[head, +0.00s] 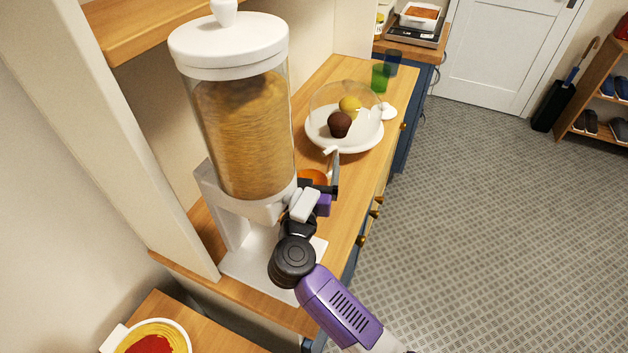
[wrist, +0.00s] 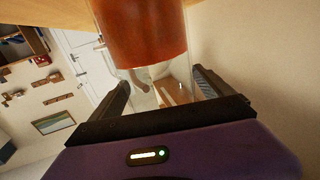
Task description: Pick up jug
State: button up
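The jug (wrist: 142,35) is clear glass with an orange-red filling, seen close up in the wrist view, where the picture is turned over and the wooden counter shows at the top. In the head view only a patch of its orange filling (head: 313,176) shows, on the counter behind the cereal dispenser. My gripper (wrist: 163,88) is open, its two dark fingers spread apart with the jug's clear part in front of and between them. I cannot tell whether either finger touches the glass. In the head view my gripper (head: 320,184) partly hides the jug.
A large cereal dispenser (head: 243,135) stands close to the left of my gripper. Beyond the jug are a domed cake plate (head: 344,140) with two round items, a green cup (head: 380,78) and a blue cup (head: 393,63). The floor to the right is clear.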

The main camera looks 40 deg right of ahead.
jog(key=c, duration=1.8)
jog(key=shift+r, duration=0.1)
jog(key=shift+r, duration=0.15)
